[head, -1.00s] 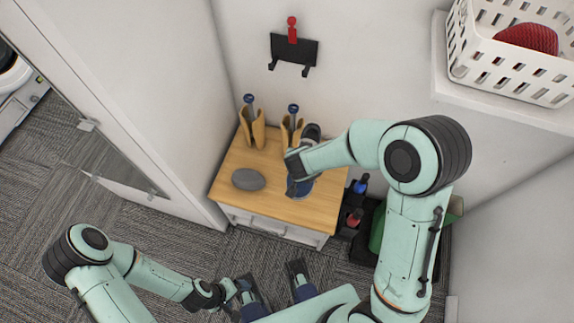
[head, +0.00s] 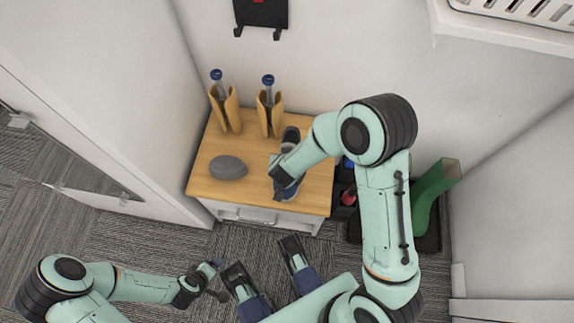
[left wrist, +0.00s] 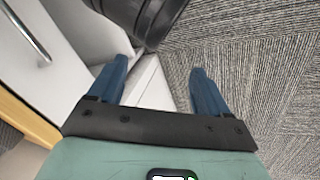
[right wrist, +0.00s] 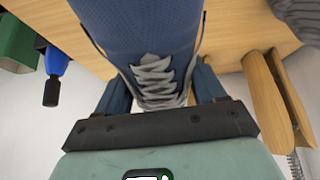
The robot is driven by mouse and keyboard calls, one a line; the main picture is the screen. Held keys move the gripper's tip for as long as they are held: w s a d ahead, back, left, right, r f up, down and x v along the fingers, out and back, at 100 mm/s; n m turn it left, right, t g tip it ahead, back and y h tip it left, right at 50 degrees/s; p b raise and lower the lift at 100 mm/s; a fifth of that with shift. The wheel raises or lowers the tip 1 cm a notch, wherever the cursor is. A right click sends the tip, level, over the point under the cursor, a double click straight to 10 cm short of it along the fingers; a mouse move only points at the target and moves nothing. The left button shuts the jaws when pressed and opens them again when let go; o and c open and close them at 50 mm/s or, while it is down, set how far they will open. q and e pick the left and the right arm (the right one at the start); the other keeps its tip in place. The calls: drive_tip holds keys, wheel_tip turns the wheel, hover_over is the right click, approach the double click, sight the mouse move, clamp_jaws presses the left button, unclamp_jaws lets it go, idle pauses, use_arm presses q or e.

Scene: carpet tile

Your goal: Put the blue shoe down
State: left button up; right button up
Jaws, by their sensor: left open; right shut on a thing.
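The blue shoe (head: 291,138), with grey laces, is over the wooden top of a small cabinet (head: 320,190), right of its middle. My right gripper (head: 283,178) reaches down to it and is shut on it. In the right wrist view the shoe (right wrist: 135,25) fills the space between the fingers (right wrist: 160,85), laces towards the camera. The arm hides part of the shoe in the head view, and I cannot tell whether its sole touches the wood. My left gripper (head: 217,279) is open and empty over the carpet; its spread fingers (left wrist: 165,80) show in the left wrist view.
A grey rounded stone-like object (head: 228,168) lies left of the shoe. Two wooden holders (head: 227,110) (head: 270,114) with blue-knobbed rods stand behind. Front-left cabinet top is clear.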

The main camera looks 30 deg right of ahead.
wheel_tip(320, 180, down, 4)
drive_tip(key=shift+b, duration=0.9)
use_arm(q)
drive_tip(key=f, duration=0.1)
drive_tip(key=a+f, duration=0.1)
drive_tip(key=shift+w+a+f, duration=0.15)
drive_tip(key=shift+f, duration=0.25)
use_arm(e)
drive_tip(key=shift+r, duration=0.15)
drive_tip(key=o, duration=1.2)
